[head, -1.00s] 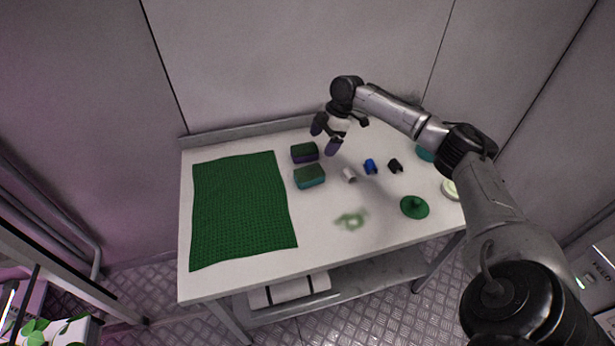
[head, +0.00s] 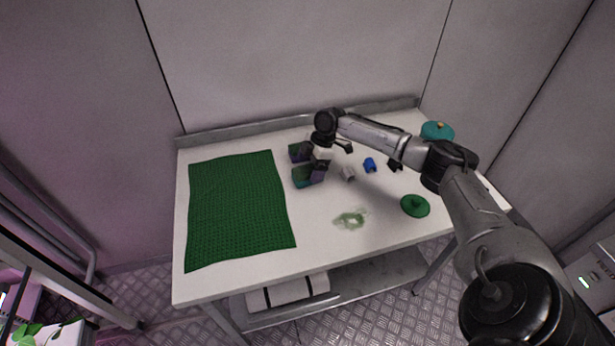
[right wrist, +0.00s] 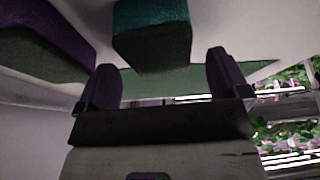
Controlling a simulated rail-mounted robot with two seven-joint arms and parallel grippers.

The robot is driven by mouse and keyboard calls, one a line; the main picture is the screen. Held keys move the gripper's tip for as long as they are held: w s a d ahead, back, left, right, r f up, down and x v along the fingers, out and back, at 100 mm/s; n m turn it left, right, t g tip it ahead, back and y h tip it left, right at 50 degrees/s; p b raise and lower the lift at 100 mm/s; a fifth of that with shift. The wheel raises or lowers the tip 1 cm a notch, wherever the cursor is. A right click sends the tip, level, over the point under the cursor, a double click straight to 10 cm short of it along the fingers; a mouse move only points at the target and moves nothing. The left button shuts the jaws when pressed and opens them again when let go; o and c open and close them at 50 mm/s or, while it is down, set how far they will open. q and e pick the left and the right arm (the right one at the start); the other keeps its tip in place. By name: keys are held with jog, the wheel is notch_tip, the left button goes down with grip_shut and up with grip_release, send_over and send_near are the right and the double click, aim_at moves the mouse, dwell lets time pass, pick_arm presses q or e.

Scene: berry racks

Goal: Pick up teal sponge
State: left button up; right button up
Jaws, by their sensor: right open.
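The teal sponge (head: 300,178), teal with a dark green layer, lies on the white table right of the green mat. In the right wrist view the teal sponge (right wrist: 152,38) appears beyond the two fingers. The right gripper (right wrist: 163,82) is open with nothing between its fingers. I cannot tell whether a finger touches the sponge. My left gripper is in neither view.
A purple and dark green sponge (right wrist: 55,35) lies close behind the teal one. A green mat (head: 238,210) covers the table's left part. A white cylinder (head: 348,174), a blue piece (head: 370,165), a green lid-like disc (head: 415,206) and a green smear (head: 350,219) lie to the right.

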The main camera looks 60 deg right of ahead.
jog(key=shift+x, duration=1.15)
jog(key=shift+f, duration=0.2)
jog(key=shift+c, duration=0.3)
jog(key=c, duration=0.9)
